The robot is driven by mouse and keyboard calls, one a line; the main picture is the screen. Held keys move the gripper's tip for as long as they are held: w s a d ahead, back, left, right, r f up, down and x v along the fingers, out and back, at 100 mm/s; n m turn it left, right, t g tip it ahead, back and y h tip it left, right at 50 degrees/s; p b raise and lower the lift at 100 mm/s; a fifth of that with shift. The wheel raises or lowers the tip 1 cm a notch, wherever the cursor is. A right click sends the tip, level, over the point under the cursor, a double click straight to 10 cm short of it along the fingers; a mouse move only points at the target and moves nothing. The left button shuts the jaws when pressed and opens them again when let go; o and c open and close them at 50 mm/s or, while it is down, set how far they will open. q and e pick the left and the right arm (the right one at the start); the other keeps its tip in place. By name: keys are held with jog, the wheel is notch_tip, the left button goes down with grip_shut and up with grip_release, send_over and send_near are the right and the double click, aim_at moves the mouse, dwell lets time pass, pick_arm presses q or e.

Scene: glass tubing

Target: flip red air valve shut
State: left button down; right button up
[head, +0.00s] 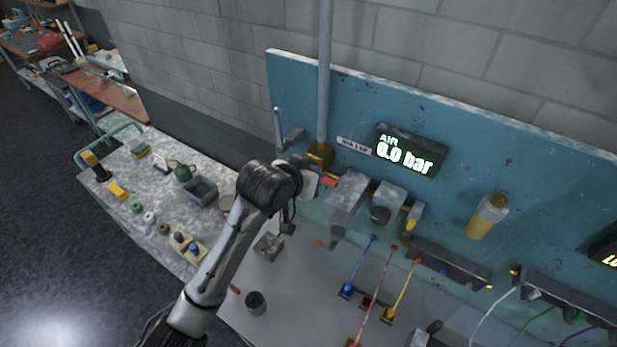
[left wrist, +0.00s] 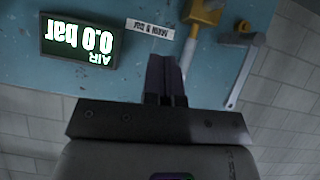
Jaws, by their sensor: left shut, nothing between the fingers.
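A small red piece (head: 328,182), likely the air valve's handle, shows just right of my left wrist in the head view. A brass block (head: 320,155) sits just above it at the foot of the vertical grey pipe; it also shows in the left wrist view (left wrist: 205,12). No red handle is visible in the left wrist view. My left gripper (left wrist: 164,62) is shut and empty, its fingers together in front of the blue board. In the head view its fingertips are hidden by my wrist. The air display (head: 408,152) reads 0.0 bar. My right gripper is not in view.
The blue board (head: 470,150) stands behind the bench. A grey lever-like bar (head: 278,128) is left of the pipe. Grey boxes (head: 347,197) are close on the right. A dark cup (head: 256,303) stands near the front.

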pick_arm(q)
jog(key=shift+s+a+r, duration=0.3)
jog(key=shift+s+a, duration=0.05)
dwell(0.5)
